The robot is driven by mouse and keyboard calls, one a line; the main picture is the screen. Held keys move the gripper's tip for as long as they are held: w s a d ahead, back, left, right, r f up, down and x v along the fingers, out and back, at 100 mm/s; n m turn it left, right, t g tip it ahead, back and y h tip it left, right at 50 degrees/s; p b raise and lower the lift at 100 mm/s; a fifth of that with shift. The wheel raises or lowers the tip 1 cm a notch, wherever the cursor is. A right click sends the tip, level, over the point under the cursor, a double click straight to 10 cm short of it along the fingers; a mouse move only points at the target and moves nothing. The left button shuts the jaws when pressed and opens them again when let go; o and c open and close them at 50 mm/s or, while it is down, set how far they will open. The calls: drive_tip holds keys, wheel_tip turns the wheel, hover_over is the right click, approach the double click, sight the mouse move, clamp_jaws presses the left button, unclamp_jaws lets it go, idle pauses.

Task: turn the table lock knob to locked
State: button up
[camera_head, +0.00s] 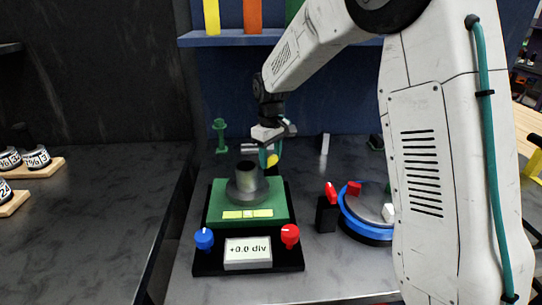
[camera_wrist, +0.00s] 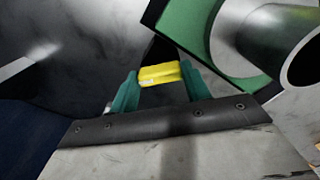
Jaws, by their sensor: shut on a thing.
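The positioner has a green table (camera_head: 222,196) on a black base (camera_head: 208,264), with a grey cylinder (camera_head: 246,182) on top. The front of the base carries a blue knob (camera_head: 204,239) and a red knob (camera_head: 290,236). My gripper (camera_head: 270,156) is behind the table, and its teal fingers are shut on a small yellow piece (camera_head: 272,161). In the wrist view the yellow piece (camera_wrist: 160,74) sits between both fingertips, beside the green table (camera_wrist: 185,32). I cannot tell whether the yellow piece is the table lock knob; no lock marking is readable.
A display (camera_head: 248,252) reads +0.0 div. A blue-rimmed round table (camera_head: 362,228) with red and white pieces stands to the right, close to my arm. A green post (camera_head: 220,136) stands at the back left. The bench front is clear.

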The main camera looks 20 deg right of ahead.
sight(271, 158)
drive_tip(key=m, duration=0.4)
drive_tip(key=shift+m, duration=0.3)
drive_tip(key=m, duration=0.4)
drive_tip(key=shift+m, duration=0.3)
drive_tip(key=o, duration=1)
drive_tip(key=shift+r, duration=0.1)
wheel_tip(271, 158, up, 8)
drive_tip(key=shift+f, duration=0.15)
